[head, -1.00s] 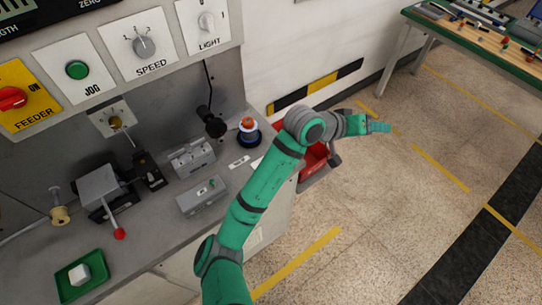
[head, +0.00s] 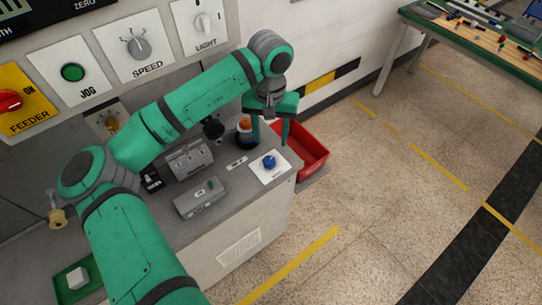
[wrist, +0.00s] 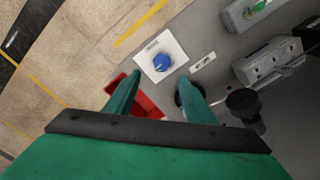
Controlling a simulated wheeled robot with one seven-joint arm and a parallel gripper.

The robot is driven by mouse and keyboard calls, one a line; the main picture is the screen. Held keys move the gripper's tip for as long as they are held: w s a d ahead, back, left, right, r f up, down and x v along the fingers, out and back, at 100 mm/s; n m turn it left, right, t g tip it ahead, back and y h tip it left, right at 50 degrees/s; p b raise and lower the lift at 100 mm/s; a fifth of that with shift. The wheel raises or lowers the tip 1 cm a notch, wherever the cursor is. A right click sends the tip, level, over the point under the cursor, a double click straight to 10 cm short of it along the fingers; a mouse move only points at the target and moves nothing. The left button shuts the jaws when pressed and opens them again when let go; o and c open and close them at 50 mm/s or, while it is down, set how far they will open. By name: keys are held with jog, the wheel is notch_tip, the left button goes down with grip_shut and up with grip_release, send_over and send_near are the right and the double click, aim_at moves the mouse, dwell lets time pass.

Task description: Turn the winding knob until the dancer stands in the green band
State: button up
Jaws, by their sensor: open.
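A blue knob (head: 269,162) sits on a white plate at the right front corner of the grey machine top. It also shows in the wrist view (wrist: 162,62), just beyond the fingertips. My gripper (head: 271,132) is above and behind the knob, fingers pointing down, apart and empty. In the wrist view my gripper (wrist: 160,80) has its two fingers spread to either side below the knob, not touching it. I cannot make out a dancer or a green band; my arm covers part of the machine.
An orange-topped spool (head: 243,128) stands close to the left finger. A red bin (head: 312,150) is at the right edge. A green tray (head: 70,287) with a white block is at the lower left. The floor at right is open.

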aim_at(269, 160)
jog(key=f, duration=1)
jog(key=shift+s+a+f, duration=0.1)
jog(key=shift+a+f, duration=0.1)
jog(key=shift+f, duration=0.15)
jog(key=c, duration=1.1)
